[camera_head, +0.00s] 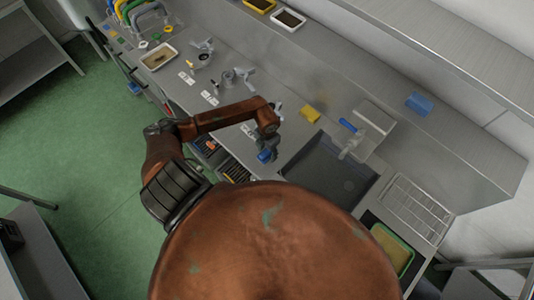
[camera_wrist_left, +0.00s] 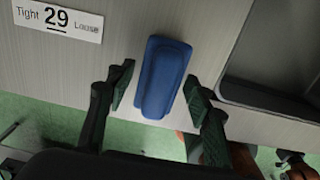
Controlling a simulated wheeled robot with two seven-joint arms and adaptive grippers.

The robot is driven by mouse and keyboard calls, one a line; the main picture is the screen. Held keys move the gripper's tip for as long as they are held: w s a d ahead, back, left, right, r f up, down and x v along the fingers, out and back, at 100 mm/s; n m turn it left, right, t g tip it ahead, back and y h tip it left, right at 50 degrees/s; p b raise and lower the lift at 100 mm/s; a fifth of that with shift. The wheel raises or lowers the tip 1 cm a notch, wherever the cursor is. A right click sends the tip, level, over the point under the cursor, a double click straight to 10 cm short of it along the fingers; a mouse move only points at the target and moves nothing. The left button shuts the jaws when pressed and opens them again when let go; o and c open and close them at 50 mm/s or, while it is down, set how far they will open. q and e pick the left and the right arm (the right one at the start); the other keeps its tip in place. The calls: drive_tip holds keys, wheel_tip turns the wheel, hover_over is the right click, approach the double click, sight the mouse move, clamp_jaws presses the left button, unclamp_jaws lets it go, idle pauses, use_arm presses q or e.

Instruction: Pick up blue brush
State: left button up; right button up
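The blue brush (camera_wrist_left: 164,75) lies on the grey metal counter at its front edge, seen from above in the left wrist view as a long rounded block. In the head view a small blue part (camera_head: 264,155) of it shows beside my left gripper (camera_head: 269,148). In the wrist view my left gripper (camera_wrist_left: 160,93) is open, with one dark finger on each side of the brush and a gap to it on both sides. Whether the fingertips reach down to the counter is hard to tell. My right gripper is not in view.
A sink basin (camera_head: 328,172) lies just right of the brush, with a blue-handled tap (camera_head: 348,126) behind it. A wire rack (camera_head: 416,206) is farther right. A label (camera_wrist_left: 58,18) reading 29 lies left of the brush.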

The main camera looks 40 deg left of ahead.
use_arm(q)
drive_tip(key=c, duration=1.1)
drive_tip(key=shift+w+r, duration=0.1)
drive_tip(key=shift+r, duration=0.05)
drive_tip(key=shift+r, duration=0.25)
wheel_tip(320, 180, up, 2)
drive_tip(key=shift+r, duration=0.1)
drive_tip(key=s+d+r+b, duration=0.1)
drive_tip(key=s+d+r, duration=0.1)
drive_tip(key=s+r, duration=0.1)
drive_tip(key=s+d+r+b, duration=0.1)
drive_tip(key=s+d+r, duration=0.2)
drive_tip(key=s, duration=0.2)
drive_tip(key=s+d+r+b, duration=0.2)
drive_tip(key=s+r, duration=0.2)
drive_tip(key=shift+d, duration=0.15)
